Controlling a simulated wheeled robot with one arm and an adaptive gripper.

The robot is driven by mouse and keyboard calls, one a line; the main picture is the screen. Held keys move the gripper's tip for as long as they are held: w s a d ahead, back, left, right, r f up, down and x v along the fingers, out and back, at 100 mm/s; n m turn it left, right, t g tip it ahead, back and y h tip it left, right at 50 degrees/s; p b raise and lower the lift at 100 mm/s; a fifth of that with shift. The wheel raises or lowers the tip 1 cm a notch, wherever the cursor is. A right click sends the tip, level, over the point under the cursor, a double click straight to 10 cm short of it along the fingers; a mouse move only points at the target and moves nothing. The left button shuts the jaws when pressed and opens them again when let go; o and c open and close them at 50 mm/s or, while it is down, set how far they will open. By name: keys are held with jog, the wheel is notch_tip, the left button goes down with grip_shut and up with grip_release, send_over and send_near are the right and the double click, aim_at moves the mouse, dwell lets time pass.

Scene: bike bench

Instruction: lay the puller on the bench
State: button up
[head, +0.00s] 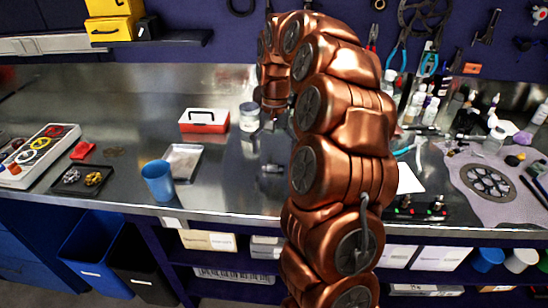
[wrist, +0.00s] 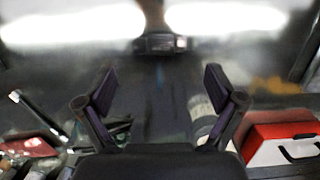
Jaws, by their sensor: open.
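My gripper shows small below the copper wrist in the head view (head: 268,124), above the steel bench (head: 225,190). In the wrist view its two dark fingers (wrist: 160,90) stand wide apart, with nothing seen held between them. A small dark metal piece (head: 272,168) lies on the bench just below and in front of the gripper, apart from it. It may be the puller; it is too small to be sure. My arm hides part of the bench to the right.
A red-and-white box (head: 204,121) and a lidded jar (head: 249,116) stand left of my gripper. A grey tray (head: 182,162) and blue cup (head: 158,181) are nearer the front left. Teal-handled pliers (head: 409,150) and several bottles are to the right. Bare steel lies between tray and metal piece.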

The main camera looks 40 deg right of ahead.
notch_tip(320, 180, up, 8)
jog(key=shift+w+d+r, duration=0.15)
jog(key=shift+w+d, duration=0.25)
jog(key=shift+w, duration=0.05)
dwell(0.4)
jog(key=s+a+n, duration=0.5)
jog(key=s+a, duration=0.6)
jog(key=a, duration=0.4)
jog(key=s+a+f+n+p, duration=0.1)
jog(key=s+a+f, duration=0.2)
jog(key=s, duration=0.7)
jog(key=s+a+f+n+h, duration=0.1)
jog(key=s+a+f+n, duration=0.1)
jog(key=s, duration=0.8)
notch_tip(320, 180, down, 2)
jog(key=shift+a+f+g+p, duration=0.25)
jog(key=shift+a+g+p, duration=0.1)
jog(key=shift+a, duration=0.3)
